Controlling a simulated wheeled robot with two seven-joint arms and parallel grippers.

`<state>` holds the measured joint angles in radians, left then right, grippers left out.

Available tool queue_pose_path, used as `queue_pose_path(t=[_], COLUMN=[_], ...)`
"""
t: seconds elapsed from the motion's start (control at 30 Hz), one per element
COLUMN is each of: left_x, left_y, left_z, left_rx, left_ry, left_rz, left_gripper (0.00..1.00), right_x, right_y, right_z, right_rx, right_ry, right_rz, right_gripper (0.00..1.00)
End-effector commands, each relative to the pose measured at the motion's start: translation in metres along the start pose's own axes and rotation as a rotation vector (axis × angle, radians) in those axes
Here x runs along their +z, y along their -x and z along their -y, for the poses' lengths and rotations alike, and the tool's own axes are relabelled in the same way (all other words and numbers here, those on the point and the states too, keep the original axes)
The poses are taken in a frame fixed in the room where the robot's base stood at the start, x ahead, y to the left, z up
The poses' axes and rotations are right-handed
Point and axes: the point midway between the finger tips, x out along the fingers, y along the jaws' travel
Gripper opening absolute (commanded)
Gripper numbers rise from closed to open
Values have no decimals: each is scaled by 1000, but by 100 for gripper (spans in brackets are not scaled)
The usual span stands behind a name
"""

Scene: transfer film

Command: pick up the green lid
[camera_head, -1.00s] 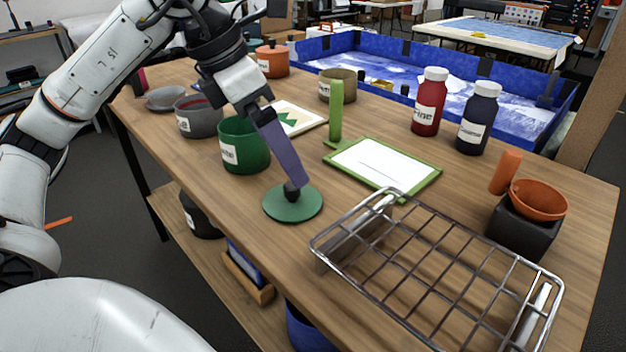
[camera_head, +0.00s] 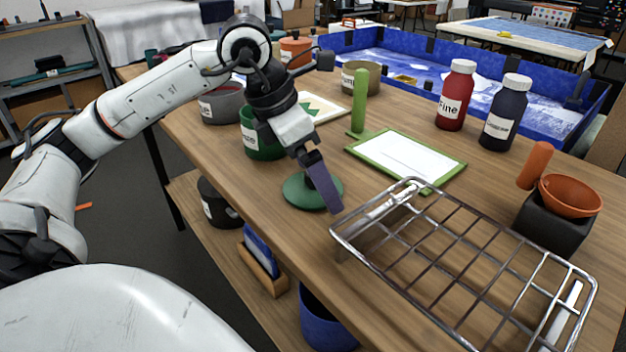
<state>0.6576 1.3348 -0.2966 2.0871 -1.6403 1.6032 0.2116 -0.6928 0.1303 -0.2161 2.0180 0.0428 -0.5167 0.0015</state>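The green lid (camera_head: 297,192) is a flat round disc lying on the wooden table, near its front edge. My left gripper (camera_head: 328,205) reaches down from the upper left, its purple finger in front of the lid's right part. The lid's dark knob is hidden behind the finger. I see the fingers nearly edge-on, so I cannot tell whether they are open or shut, or touching the lid. The green pot (camera_head: 250,140) stands behind the lid, partly covered by my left arm. My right gripper is not in view.
A wire rack (camera_head: 463,262) stands close to the right of the lid. A green-framed screen (camera_head: 405,158) with an upright handle lies behind it. Red (camera_head: 456,95) and dark blue (camera_head: 506,112) bottles and an orange bowl (camera_head: 570,195) on a black block stand farther right.

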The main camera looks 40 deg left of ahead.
Motion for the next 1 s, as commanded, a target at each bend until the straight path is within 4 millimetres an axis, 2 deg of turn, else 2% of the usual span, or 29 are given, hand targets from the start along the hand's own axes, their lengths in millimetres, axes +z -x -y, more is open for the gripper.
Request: queue_pose_path(t=[0.03,0.2,0.27,0.5,0.67,1.0], left_x=[0,0,0,0,5,29], left_y=[0,0,0,2,11,68], left_z=[0,0,0,0,0,0], left_rx=[0,0,0,1,1,1], left_ry=[0,0,0,0,1,0], left_rz=[0,0,0,1,3,6], left_gripper=[95,66,58,58,58,58], right_x=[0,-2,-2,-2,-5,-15], right_y=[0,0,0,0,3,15], right_z=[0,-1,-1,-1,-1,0], right_rx=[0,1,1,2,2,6], right_ry=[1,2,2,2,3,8], right_rz=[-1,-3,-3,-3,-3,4], right_gripper=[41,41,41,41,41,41])
